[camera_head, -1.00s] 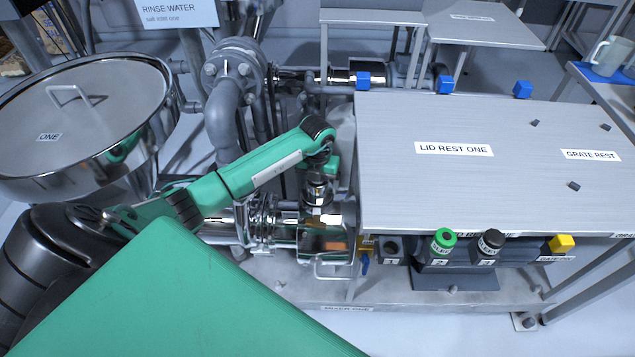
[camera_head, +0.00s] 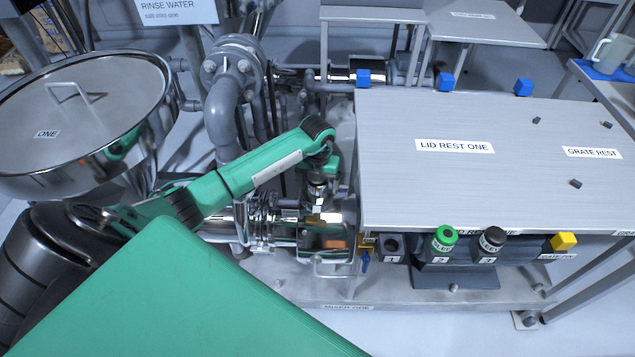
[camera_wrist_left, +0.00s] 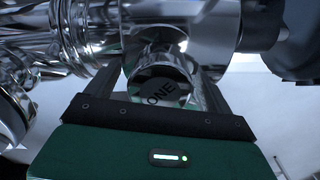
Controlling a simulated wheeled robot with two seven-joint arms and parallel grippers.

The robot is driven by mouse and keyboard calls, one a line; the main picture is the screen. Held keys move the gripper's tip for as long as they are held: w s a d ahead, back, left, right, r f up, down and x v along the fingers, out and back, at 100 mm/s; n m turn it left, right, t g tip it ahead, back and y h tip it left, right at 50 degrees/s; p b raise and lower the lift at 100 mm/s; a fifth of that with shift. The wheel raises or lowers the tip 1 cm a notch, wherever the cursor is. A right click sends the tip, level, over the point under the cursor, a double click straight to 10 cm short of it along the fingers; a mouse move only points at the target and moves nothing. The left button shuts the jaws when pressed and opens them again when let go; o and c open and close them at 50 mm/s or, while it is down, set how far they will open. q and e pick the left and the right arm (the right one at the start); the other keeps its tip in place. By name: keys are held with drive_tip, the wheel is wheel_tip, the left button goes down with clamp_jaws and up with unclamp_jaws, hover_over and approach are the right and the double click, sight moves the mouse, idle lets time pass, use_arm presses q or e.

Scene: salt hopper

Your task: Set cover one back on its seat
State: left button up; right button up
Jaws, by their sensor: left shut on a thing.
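Cover one, a round metal cap with a dark face marked ONE (camera_wrist_left: 166,92), sits between the fingers of my left gripper (camera_wrist_left: 172,82) in the left wrist view. The gripper is shut on it. Shiny steel pipework is right behind the cover; I cannot tell whether the cover touches its seat. In the head view my left gripper (camera_head: 317,196) points down over the steel pipe body (camera_head: 325,236), left of the table. The cover and seat are mostly hidden there. My right gripper is not in view.
A steel hopper with a lid marked ONE (camera_head: 85,100) stands at the left. Grey flanged piping (camera_head: 230,90) rises behind my arm. The table marked LID REST ONE (camera_head: 450,190) is close on the right, with a control panel (camera_head: 465,249) along its front edge.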

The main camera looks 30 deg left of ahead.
use_arm(q)
drive_tip(key=shift+f, duration=0.1)
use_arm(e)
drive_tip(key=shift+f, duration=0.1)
use_arm(q)
drive_tip(key=o, duration=1)
drive_tip(key=shift+o, duration=0.2)
drive_tip(key=shift+r, duration=0.8)
wheel_tip(320, 180, up, 12)
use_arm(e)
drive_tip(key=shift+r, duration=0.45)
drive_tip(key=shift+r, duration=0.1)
